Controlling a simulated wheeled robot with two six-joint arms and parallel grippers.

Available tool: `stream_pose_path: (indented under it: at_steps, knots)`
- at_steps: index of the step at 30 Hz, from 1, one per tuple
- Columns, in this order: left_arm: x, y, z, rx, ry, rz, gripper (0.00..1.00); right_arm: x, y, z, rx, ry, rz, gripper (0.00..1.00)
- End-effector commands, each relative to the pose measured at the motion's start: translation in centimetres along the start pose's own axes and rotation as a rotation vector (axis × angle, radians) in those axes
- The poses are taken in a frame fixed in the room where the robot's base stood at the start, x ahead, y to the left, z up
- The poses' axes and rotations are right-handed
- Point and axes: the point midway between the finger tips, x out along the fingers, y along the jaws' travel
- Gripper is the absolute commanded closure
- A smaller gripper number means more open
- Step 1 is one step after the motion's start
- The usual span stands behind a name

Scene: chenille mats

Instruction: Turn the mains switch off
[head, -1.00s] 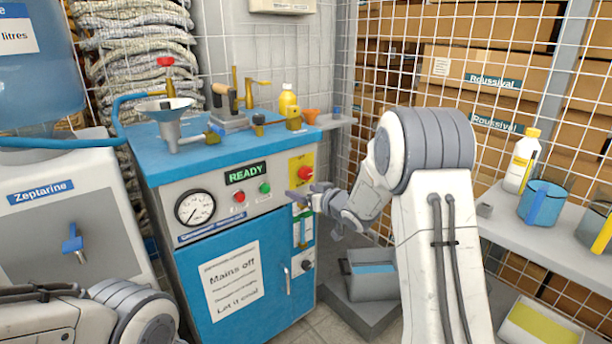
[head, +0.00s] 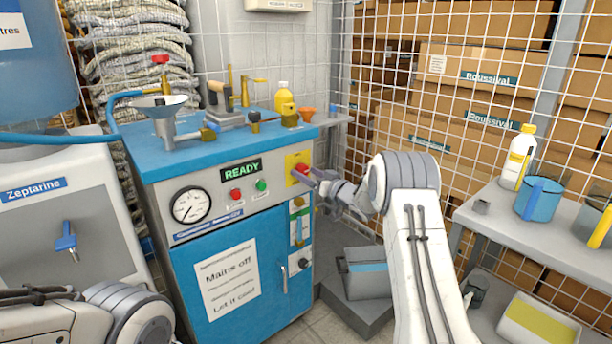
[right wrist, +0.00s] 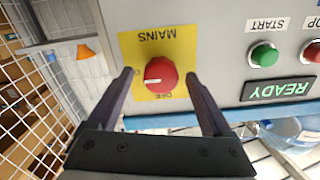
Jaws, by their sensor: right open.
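The mains switch is a red round knob (right wrist: 161,74) on a yellow plate (right wrist: 188,45), seen upside down in the right wrist view. The plate reads MAINS and OFF. A pale mark on the knob points left in that view. My right gripper (right wrist: 158,76) is open, with one finger on each side of the knob; I cannot tell whether they touch it. In the head view the gripper (head: 311,178) is at the yellow plate (head: 293,160) and partly covers the switch. My left gripper is out of view; only part of that arm shows at lower left.
The blue-topped machine (head: 215,270) has a lit READY sign (head: 241,171), a red button (head: 236,195) and a green button (head: 261,185) left of the switch. A grey shelf (head: 500,212) with a bottle and mug stands right. A grey bin (head: 366,275) sits below the gripper.

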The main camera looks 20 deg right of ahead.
Motion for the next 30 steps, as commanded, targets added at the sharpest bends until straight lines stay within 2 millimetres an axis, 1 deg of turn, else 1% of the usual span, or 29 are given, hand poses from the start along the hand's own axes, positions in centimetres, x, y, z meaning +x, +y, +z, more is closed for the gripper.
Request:
stream_pose_path:
  at_steps: [4, 11, 12, 14, 15, 17, 18, 25, 30]
  knots:
    - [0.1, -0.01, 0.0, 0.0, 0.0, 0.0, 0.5, 0.73, -0.05, -0.02, -0.001, 0.0, 0.0, 0.16]
    - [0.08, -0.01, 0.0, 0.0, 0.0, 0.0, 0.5, 0.78, -0.05, -0.05, 0.0, 0.0, 0.0, 0.16]
    - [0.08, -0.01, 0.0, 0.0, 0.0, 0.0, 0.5, 0.78, -0.05, -0.04, 0.0, 0.0, 0.0, 0.24]
    - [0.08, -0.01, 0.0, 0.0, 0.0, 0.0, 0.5, 0.77, -0.04, -0.04, 0.0, 0.0, 0.0, 0.47]
    - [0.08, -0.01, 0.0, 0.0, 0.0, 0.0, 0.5, 0.76, -0.04, -0.04, -0.001, 0.0, 0.0, 0.62]
    - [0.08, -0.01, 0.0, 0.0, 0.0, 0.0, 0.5, 0.76, -0.04, -0.04, -0.001, 0.0, 0.001, 0.85]
    - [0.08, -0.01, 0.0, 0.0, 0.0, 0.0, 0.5, 0.75, -0.03, -0.04, -0.001, 0.0, 0.001, 1.0]
    - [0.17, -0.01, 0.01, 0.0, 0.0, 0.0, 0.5, 0.74, 0.0, -0.01, -0.015, 0.0, 0.001, 1.0]
    - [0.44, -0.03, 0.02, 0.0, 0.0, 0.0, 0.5, 0.73, 0.02, 0.03, -0.074, 0.0, 0.001, 1.0]
